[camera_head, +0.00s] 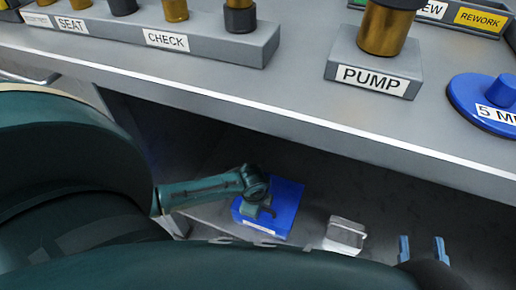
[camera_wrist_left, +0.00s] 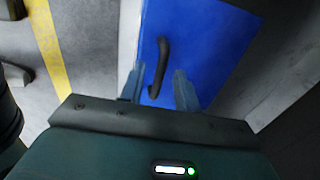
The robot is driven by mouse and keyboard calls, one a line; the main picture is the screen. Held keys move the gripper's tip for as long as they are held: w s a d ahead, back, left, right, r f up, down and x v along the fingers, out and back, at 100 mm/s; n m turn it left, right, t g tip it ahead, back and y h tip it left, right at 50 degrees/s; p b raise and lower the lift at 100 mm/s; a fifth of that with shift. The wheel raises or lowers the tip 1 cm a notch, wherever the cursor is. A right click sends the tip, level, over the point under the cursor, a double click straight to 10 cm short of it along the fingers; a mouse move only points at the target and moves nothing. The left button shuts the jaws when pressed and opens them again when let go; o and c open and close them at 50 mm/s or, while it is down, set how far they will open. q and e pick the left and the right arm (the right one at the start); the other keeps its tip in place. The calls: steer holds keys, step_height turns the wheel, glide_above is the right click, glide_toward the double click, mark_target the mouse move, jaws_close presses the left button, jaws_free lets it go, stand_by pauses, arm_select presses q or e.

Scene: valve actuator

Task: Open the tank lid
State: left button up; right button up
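The tank's blue lid (camera_head: 288,200) is below the bench's front edge in the head view; a white label strip shows on its near side. The blue panel also fills the middle of the left wrist view (camera_wrist_left: 205,45), with a dark curved handle (camera_wrist_left: 160,65) on it. My left gripper (camera_wrist_left: 159,88) is open, its fingers on either side of the handle's lower end. I cannot tell whether they touch it. In the head view my left gripper (camera_head: 262,211) is over the blue lid. My right gripper (camera_head: 423,247) is open and empty at the lower right.
The grey bench (camera_head: 290,95) overhangs the space above the tank. It carries a PUMP block (camera_head: 374,75), a CHECK rack (camera_head: 215,45) and a blue disc (camera_head: 485,100). A small pale box (camera_head: 345,235) is right of the tank. A yellow floor line (camera_wrist_left: 48,45) runs left of the tank.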

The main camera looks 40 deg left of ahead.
arm_select(q)
steer(key=shift+c, duration=0.2)
jaws_close()
steer(key=shift+r, duration=0.15)
